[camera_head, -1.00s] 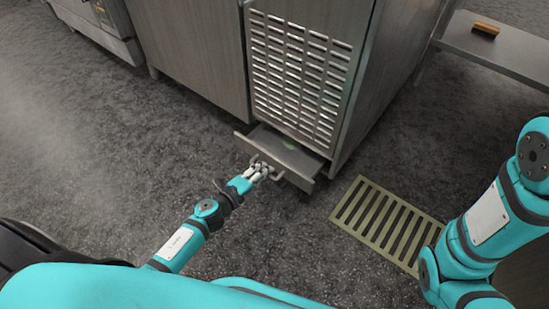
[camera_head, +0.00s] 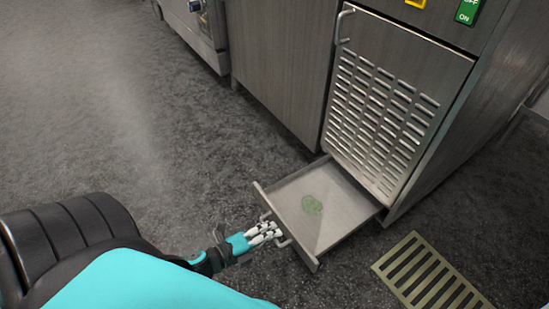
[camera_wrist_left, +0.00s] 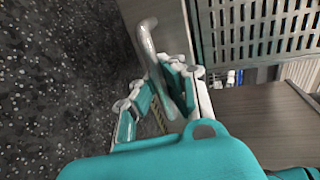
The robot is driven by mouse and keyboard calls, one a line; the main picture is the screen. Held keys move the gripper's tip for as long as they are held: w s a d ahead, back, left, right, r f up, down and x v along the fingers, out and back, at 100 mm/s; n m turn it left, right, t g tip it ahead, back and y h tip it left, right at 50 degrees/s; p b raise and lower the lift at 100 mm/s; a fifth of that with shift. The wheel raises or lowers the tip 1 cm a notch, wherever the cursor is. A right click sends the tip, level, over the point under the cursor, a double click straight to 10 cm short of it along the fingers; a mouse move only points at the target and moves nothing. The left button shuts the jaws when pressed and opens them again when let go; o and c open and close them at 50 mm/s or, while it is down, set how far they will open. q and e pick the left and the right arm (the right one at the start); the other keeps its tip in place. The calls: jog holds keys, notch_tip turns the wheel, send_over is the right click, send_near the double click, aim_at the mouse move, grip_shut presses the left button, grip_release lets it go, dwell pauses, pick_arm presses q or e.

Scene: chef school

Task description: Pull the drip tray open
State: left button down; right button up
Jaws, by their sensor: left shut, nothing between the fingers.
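The drip tray (camera_head: 345,218) is a shallow metal drawer at the foot of the steel cabinet. It stands well out from the cabinet, with a green patch on its floor. Its bar handle (camera_head: 287,242) is on the front panel; the handle also shows as a curved rod in the left wrist view (camera_wrist_left: 147,42). My left gripper (camera_head: 276,233) is at the handle, in front of the panel, with its fingers shut and nothing held between them. The fingers partly hide the handle, so I cannot tell whether they touch it. My right gripper is out of view.
The cabinet door (camera_head: 385,110) with slotted vents stands above the tray. A brass-coloured floor grate (camera_head: 428,275) lies to the right. Another steel appliance (camera_head: 195,25) stands at the back left. The dark floor left of the tray is clear.

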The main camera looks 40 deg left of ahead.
pick_arm(q)
jog(key=c, duration=1.4)
grip_release()
jog(key=v, duration=1.2)
jog(key=shift+d, duration=0.1)
